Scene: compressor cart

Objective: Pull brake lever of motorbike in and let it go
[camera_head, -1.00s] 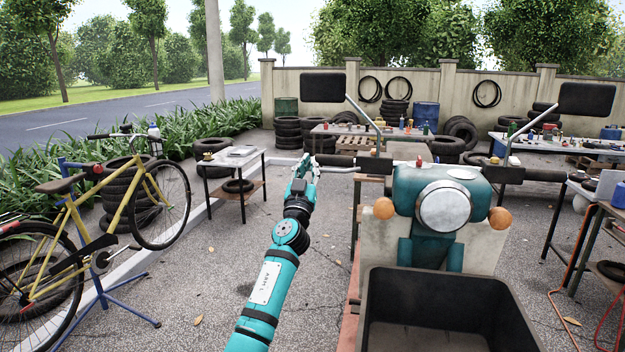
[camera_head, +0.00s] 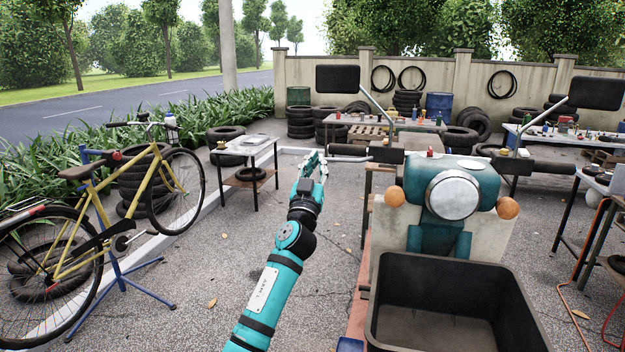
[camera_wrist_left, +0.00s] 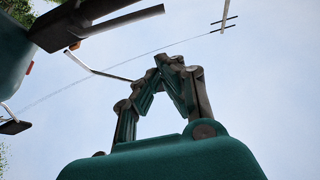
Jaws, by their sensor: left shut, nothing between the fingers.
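The motorbike (camera_head: 455,192) is teal with a round headlight and stands at the right of centre. Its dark left-hand handlebar grip (camera_head: 347,149) points left, and the thin pale brake lever (camera_head: 348,159) runs just below it. The lever also shows in the left wrist view (camera_wrist_left: 112,77), its free end close to the fingers. My left gripper (camera_head: 314,160) is just left of the lever's end. In the left wrist view its fingertips (camera_wrist_left: 172,60) are together with nothing between them. I cannot tell whether a finger touches the lever. My right gripper is out of view.
A black open box (camera_head: 450,335) is in front of the motorbike. A yellow bicycle (camera_head: 110,210) on a blue stand is at the left. A small table (camera_head: 245,147) stands behind my left arm. Paved ground between the bicycle and motorbike is clear.

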